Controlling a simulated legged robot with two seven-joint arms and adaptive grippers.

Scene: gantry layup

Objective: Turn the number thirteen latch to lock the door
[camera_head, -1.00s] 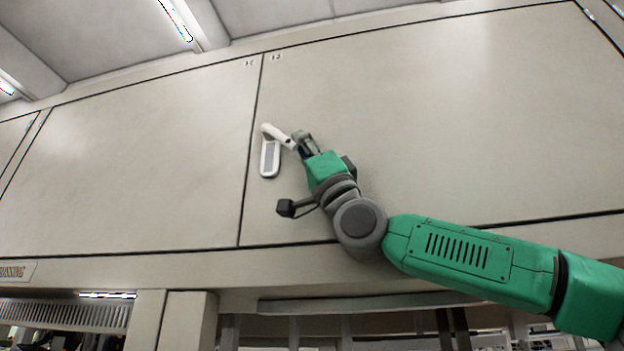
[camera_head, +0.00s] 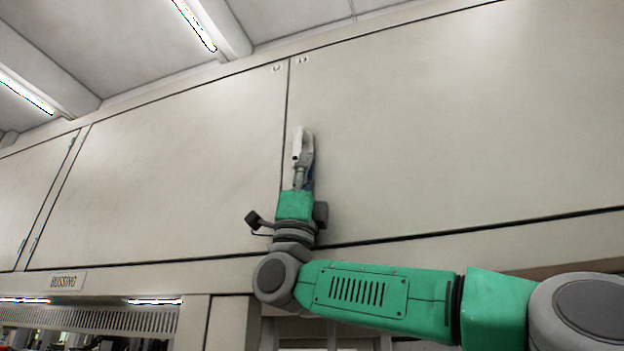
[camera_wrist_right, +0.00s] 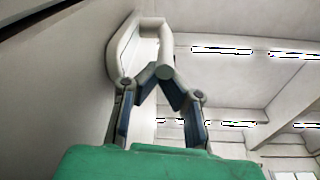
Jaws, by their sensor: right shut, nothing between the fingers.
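The white latch (camera_head: 299,142) is on the large right-hand door (camera_head: 450,120), close to the seam with the door on its left. Its lever stands about upright, in line with its plate, and the gripper hides its lower part. In the right wrist view the latch (camera_wrist_right: 118,50) is a pale loop-shaped plate with the lever over it. My right gripper (camera_head: 302,168) is shut with nothing held, its tips at the lever's lower end; in the right wrist view the fingers (camera_wrist_right: 160,82) meet there. Contact is hard to tell. My left gripper is not in view.
Small labels (camera_head: 302,60) sit at the top of the seam, too small to read. A sign plate (camera_head: 67,281) is on the beam below the left door. Lit ceiling strips (camera_head: 195,25) run above. The door faces around the latch are clear.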

